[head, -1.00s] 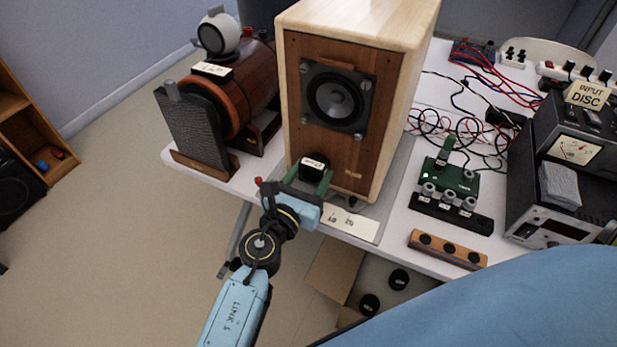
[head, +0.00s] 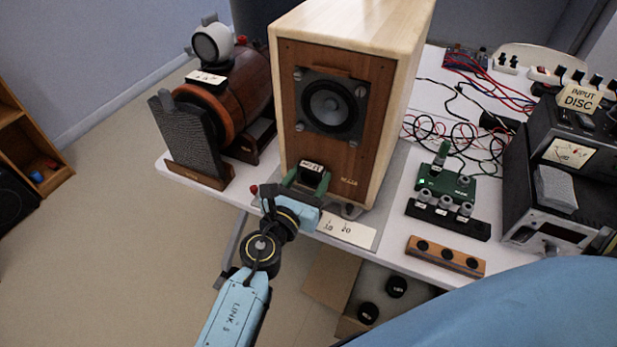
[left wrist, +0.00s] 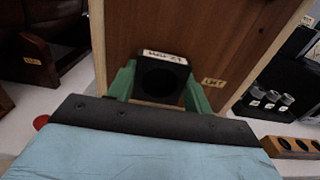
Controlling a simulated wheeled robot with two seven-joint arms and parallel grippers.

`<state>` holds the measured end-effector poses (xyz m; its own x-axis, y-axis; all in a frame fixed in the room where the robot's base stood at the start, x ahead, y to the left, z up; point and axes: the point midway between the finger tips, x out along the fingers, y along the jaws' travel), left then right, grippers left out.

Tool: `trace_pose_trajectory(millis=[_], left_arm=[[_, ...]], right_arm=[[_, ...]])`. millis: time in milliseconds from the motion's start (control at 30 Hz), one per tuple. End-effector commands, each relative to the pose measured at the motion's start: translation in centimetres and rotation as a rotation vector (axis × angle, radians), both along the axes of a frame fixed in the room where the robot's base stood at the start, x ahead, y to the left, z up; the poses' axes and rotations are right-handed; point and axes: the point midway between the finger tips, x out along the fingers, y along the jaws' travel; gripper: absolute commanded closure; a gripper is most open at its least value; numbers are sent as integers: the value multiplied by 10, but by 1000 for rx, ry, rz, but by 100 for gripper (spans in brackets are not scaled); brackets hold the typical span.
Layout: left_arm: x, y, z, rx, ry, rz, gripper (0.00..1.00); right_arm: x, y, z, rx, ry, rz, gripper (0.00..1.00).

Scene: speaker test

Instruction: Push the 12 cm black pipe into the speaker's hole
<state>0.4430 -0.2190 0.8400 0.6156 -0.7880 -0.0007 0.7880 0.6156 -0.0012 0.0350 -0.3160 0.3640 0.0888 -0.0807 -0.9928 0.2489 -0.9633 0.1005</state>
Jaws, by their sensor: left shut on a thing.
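The wooden speaker (head: 335,165) stands on the table with its brown front towards me. My left gripper (head: 306,180) is at the lower part of that front, its green fingers shut on the black pipe (head: 309,177). In the left wrist view the pipe (left wrist: 162,82) sits between the two green fingers, its dark round end towards me and a pale label on its top. Its far end is against or inside the speaker front; I cannot tell how deep. The hole is hidden behind the pipe. My right gripper is not in view.
A grey mesh panel (head: 181,140) and a brown cylinder (head: 245,90) stand left of the speaker. A green circuit board (head: 445,181), a wooden block with holes (head: 446,257) and a metered device (head: 560,185) stand right. A white card (head: 346,230) lies at the front edge.

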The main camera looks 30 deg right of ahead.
Motion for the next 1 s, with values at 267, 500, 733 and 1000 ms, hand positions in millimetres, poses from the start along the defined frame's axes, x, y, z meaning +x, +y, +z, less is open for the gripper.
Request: trace_pose_trajectory(millis=[267,500,733,1000], left_arm=[[1,-1,0,-1,-1,0,42],[0,-2,1,-1,-1,-3,24],[0,-2,1,-1,-1,-2,24],[-13,17,1,3,0,0,24]], right_arm=[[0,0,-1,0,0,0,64],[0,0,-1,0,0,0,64],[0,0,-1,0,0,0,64],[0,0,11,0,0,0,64]])
